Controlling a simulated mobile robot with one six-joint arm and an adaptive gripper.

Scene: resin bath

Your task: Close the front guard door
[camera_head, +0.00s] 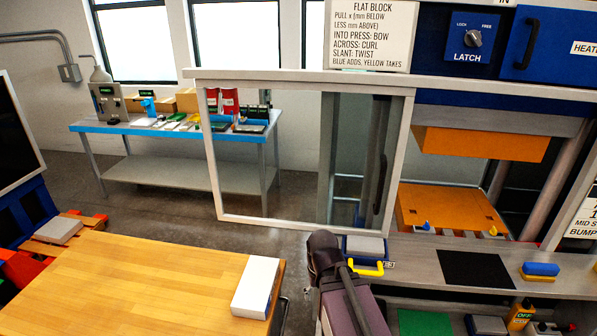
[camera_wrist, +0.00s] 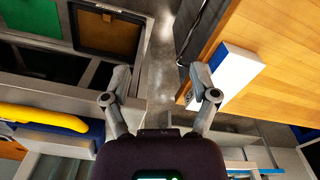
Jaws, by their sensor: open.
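The front guard door (camera_head: 300,222) is a clear panel in a pale frame, hanging from a long rail in the head view. It stands slid to the left, away from the press opening, whose orange blocks (camera_head: 450,207) show uncovered on the right. A dark upright handle (camera_head: 380,165) shows at the door's right side. My gripper (camera_wrist: 161,78) is open and empty in the wrist view, its two fingers spread over the gap between the bench and the wooden table. The door does not clearly show in the wrist view. My gripper's fingers cannot be made out in the head view.
A wooden table (camera_head: 130,275) with a white block (camera_head: 257,285) stands at the front left. A block with a yellow handle (camera_head: 368,269) sits on the press bench beside my arm. Grey floor lies between.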

